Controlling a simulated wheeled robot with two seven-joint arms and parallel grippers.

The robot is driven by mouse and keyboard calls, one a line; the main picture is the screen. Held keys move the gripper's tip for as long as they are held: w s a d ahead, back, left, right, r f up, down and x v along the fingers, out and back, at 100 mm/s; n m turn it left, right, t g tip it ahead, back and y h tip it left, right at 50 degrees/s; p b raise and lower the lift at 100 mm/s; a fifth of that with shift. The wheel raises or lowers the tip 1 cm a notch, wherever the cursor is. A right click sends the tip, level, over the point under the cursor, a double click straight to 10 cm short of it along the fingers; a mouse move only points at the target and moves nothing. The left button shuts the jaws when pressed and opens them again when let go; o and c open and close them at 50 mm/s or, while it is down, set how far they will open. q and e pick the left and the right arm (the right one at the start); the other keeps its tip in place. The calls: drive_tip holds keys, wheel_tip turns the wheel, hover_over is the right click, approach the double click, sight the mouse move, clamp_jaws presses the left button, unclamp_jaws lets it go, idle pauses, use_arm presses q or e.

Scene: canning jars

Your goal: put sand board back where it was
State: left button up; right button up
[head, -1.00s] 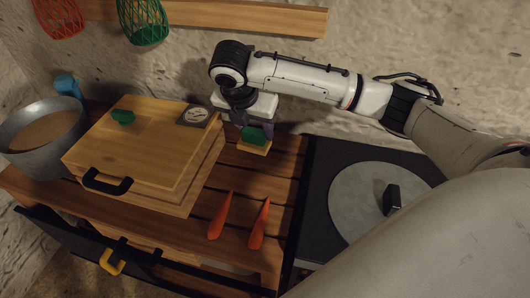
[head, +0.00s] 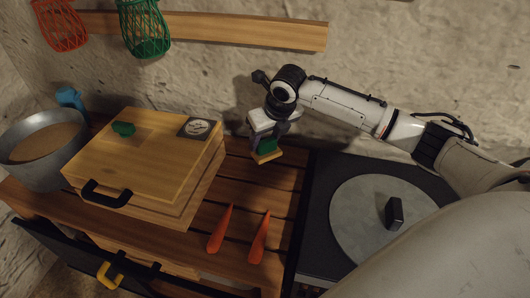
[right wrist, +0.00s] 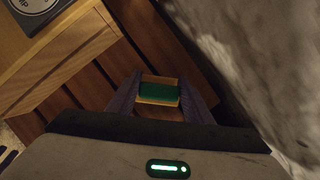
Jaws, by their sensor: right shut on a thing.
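A small wooden board with a green grip on top, which I take to be the sand board (head: 266,157), is in my right gripper (head: 270,138). My right gripper is shut on the green grip, and the light wood shows below it. It also shows between the two fingers in the right wrist view (right wrist: 158,92). The board is over the back of the slatted wooden worktop (head: 235,185), right of the wooden box and near the stone wall. It is slightly tilted in the head view. I cannot tell whether it touches the slats. My left gripper is not in view.
A round grey plate (head: 360,220) is at right, a metal pot (head: 45,165) at left.

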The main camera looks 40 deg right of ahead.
sight(265, 151)
drive_tip(key=shift+f, duration=2.2)
drive_tip(key=o, duration=1.1)
drive_tip(key=v, duration=1.2)
